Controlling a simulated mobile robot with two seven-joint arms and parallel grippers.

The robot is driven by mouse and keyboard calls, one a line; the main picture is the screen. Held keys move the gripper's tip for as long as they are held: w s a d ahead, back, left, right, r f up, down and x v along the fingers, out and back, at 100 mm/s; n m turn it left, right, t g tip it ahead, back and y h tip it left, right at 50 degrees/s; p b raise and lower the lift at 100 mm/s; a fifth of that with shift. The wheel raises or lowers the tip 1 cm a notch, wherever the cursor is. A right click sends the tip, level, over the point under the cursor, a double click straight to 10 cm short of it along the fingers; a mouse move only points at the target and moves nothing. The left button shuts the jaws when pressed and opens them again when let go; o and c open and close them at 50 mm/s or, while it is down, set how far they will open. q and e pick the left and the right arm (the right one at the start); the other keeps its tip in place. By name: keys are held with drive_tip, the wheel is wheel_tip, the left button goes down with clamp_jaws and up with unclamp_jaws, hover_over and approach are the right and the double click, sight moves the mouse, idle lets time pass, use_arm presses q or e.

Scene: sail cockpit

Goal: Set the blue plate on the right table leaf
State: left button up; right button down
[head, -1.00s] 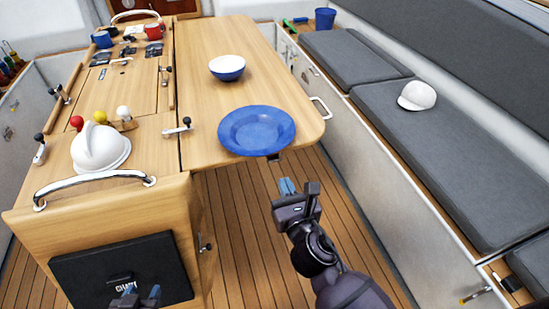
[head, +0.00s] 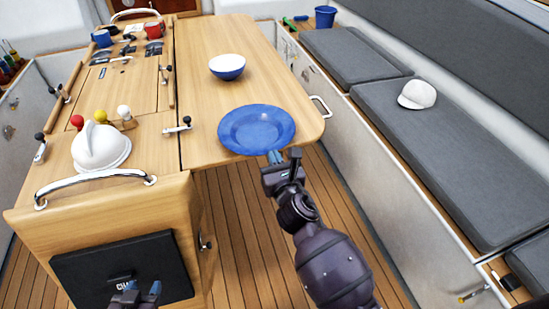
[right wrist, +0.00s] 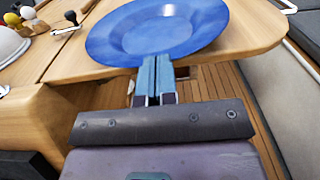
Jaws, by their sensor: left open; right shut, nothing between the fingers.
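The blue plate (head: 256,129) lies on the right table leaf (head: 205,100), at its near end, with its near rim at or slightly past the leaf's edge. It also shows in the right wrist view (right wrist: 150,28), straight beyond the fingers. My right gripper (head: 275,157) is shut and empty, its fingertips at the plate's near rim; whether they touch it I cannot tell. The fingertips (right wrist: 156,62) show closed together in the right wrist view. My left gripper (head: 137,288) is open and empty at the bottom, in front of the black panel.
A blue and white bowl (head: 227,67) stands on the leaf behind the plate. A white domed object (head: 99,148) and a metal rail (head: 95,181) are on the table's left part. A metal handle (head: 320,106) is right of the leaf. A cushioned bench (head: 440,140) runs along the right.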

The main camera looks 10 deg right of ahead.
sight(265, 141)
drive_tip(key=w, duration=0.3)
drive_tip(key=w+a+b, duration=0.1)
drive_tip(key=w, duration=0.5)
drive_tip(key=shift+w+a+b, duration=0.2)
drive_tip(key=shift+a+b, duration=0.15)
drive_tip(key=shift+a, duration=0.05)
drive_tip(key=shift+d, duration=0.1)
